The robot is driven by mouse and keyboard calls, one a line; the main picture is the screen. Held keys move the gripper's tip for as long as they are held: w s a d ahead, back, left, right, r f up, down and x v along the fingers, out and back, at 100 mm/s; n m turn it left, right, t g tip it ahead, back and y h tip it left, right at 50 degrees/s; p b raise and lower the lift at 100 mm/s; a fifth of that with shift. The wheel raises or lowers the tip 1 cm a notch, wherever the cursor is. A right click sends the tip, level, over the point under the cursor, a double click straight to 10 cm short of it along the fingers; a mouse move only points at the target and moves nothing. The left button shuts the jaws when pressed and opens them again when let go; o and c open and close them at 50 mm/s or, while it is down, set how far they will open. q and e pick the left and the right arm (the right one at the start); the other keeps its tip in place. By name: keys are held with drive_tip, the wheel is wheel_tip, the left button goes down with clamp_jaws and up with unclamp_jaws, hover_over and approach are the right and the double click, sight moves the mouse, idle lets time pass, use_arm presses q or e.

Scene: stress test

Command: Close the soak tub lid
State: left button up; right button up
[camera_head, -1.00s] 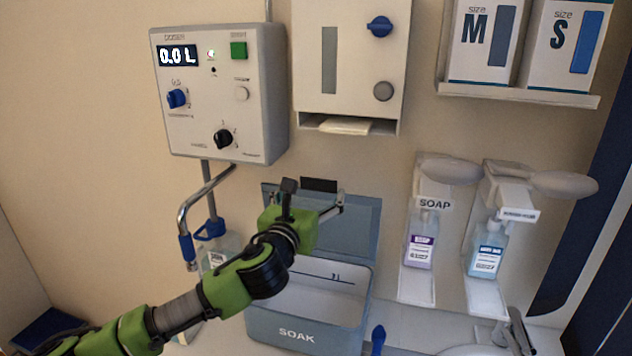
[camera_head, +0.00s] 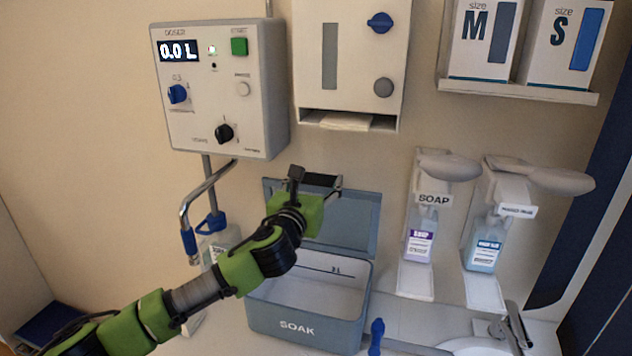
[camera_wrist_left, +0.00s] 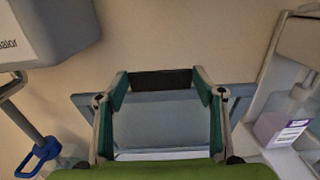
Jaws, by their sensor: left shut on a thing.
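The blue-grey soak tub (camera_head: 345,325) stands on the counter, marked SOAK, with its pale inside showing. Its lid (camera_head: 355,220) stands up at the back, open, close to the wall. A dark handle (camera_head: 322,180) sits at the lid's top edge. My left gripper (camera_head: 318,184) is at this edge, shut on the handle. In the left wrist view the dark handle (camera_wrist_left: 160,79) spans between the fingertips, with the lid (camera_wrist_left: 165,122) behind and below. My left arm hides part of the tub's left side. My right gripper is not in view.
A doser box (camera_head: 220,90) and a towel dispenser (camera_head: 350,65) hang above. A bent tap pipe (camera_head: 188,205) and a bottle (camera_head: 218,245) are left of the tub. Soap dispensers (camera_head: 425,235) and a sink (camera_head: 475,345) are to the right. A blue-handled thing (camera_head: 376,335) lies near the tub's right front.

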use_arm(q)
drive_tip(key=shift+s+f+b, duration=0.2)
drive_tip(key=shift+b, duration=0.2)
drive_tip(key=s+a+f+t+b, duration=0.1)
drive_tip(key=s+f+t+b, duration=0.3)
drive_tip(key=s+b, duration=0.3)
drive_tip(key=b, duration=0.5)
drive_tip(key=shift+a+h, duration=0.25)
drive_tip(key=shift+h, duration=0.15)
drive_tip(key=b+v, duration=0.1)
drive_tip(key=v, duration=0.1)
drive_tip(key=f+b+v, duration=0.1)
drive_tip(key=v, duration=0.1)
drive_tip(key=shift+s+f, duration=0.15)
drive_tip(key=shift+s, duration=0.05)
drive_tip(key=shift+c, duration=0.2)
drive_tip(key=shift+o, duration=0.2)
drive_tip(key=shift+s+a+f, duration=0.15)
drive_tip(key=shift+s+f, duration=0.45)
drive_tip(key=shift+s, duration=0.05)
drive_tip(key=o, duration=1.4)
drive_tip(key=shift+f, duration=0.1)
drive_tip(key=shift+o, duration=0.9)
drive_tip(key=shift+w, duration=0.2)
drive_tip(key=v, duration=1.2)
